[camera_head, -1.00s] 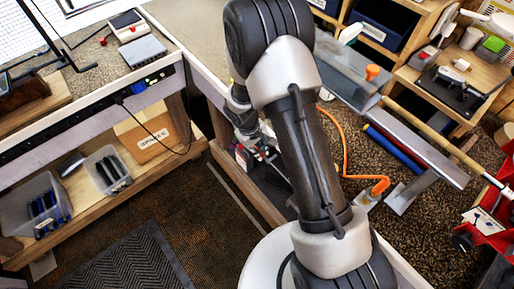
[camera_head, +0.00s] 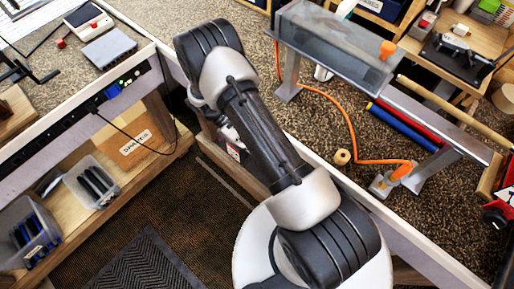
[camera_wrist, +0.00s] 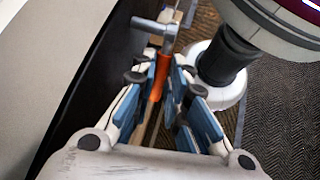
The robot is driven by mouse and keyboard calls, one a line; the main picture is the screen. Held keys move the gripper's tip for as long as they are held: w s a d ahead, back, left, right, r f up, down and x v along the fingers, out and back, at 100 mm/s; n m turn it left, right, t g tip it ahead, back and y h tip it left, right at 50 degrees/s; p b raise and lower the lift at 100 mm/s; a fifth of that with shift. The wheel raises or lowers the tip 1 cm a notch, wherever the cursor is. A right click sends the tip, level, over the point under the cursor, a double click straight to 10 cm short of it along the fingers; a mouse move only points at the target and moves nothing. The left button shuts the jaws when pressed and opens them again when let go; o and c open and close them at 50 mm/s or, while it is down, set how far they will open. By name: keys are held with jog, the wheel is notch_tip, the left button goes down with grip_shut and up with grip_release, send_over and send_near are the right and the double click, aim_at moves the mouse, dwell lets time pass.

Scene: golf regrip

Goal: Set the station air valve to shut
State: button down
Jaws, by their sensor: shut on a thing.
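My gripper (camera_wrist: 166,72) is shut on an orange handle (camera_wrist: 157,88) with a grey metal cross-piece (camera_wrist: 155,28) at its far end. Whether this is a loose tool or a fixed lever I cannot tell. In the head view my arm hides the gripper and what it holds. An orange hose (camera_head: 328,108) runs across the bench to a small fitting (camera_head: 380,184) with an orange part (camera_head: 401,171); this may be the air valve, and its setting cannot be read. My gripper is well left of that fitting.
A grey metal stand (camera_head: 340,45) with an orange knob (camera_head: 387,49) stands on the bench. Blue and red rods (camera_head: 400,135) lie beside it. Dark floor is clear between.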

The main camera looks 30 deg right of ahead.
jog(key=shift+s+f+g+h+b, duration=0.15)
jog(key=shift+f+g+h+b, duration=0.25)
jog(key=shift+g+b, duration=0.4)
jog(key=c, duration=1.6)
grip_release()
jog(key=v, duration=1.2)
jog(key=shift+c, duration=0.3)
